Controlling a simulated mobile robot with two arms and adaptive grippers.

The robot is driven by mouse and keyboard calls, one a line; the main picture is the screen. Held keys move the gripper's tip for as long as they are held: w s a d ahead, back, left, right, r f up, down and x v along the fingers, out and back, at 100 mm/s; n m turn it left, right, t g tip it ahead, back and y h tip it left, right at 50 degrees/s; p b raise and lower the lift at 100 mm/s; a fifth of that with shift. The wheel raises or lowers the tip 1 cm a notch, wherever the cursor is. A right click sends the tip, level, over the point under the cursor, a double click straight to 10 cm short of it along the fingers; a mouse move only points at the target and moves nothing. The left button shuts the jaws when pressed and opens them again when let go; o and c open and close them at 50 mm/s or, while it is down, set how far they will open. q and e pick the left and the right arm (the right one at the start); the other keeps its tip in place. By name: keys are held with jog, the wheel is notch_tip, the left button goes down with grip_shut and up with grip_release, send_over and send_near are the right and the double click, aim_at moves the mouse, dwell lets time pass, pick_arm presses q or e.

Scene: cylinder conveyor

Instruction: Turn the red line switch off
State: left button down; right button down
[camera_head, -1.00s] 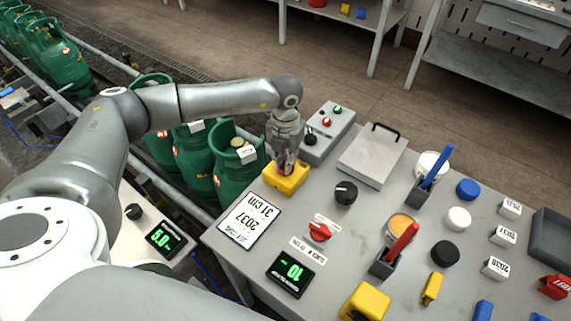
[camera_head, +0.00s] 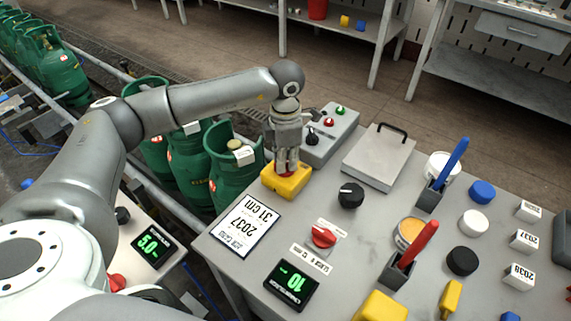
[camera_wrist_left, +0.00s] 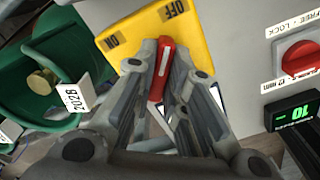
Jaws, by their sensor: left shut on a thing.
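The red line switch is a red lever (camera_wrist_left: 160,70) on a yellow box (camera_wrist_left: 201,45) with ON and OFF labels. In the left wrist view its upper end points toward the OFF label (camera_wrist_left: 175,9), with the ON label (camera_wrist_left: 112,42) off to the left. My left gripper (camera_wrist_left: 162,78) is shut on the lever, one finger on each side. In the head view my left gripper (camera_head: 287,164) reaches down onto the yellow box (camera_head: 286,184) at the table's left edge and hides most of the lever. My right gripper is out of view.
A grey button box (camera_head: 328,140) stands just behind the yellow box. A black knob (camera_head: 351,195), a red knob (camera_head: 323,236) and a label card (camera_head: 243,226) are nearby. Green cylinders (camera_head: 235,180) stand on the conveyor to the left. Pen holders and caps fill the right side.

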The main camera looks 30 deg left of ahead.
pick_arm(q)
jog(key=shift+m+b, duration=0.35)
jog(key=shift+m, duration=0.25)
jog(key=shift+w+r, duration=0.1)
jog(key=c, duration=1.5)
grip_release()
notch_tip(320, 180, up, 12)
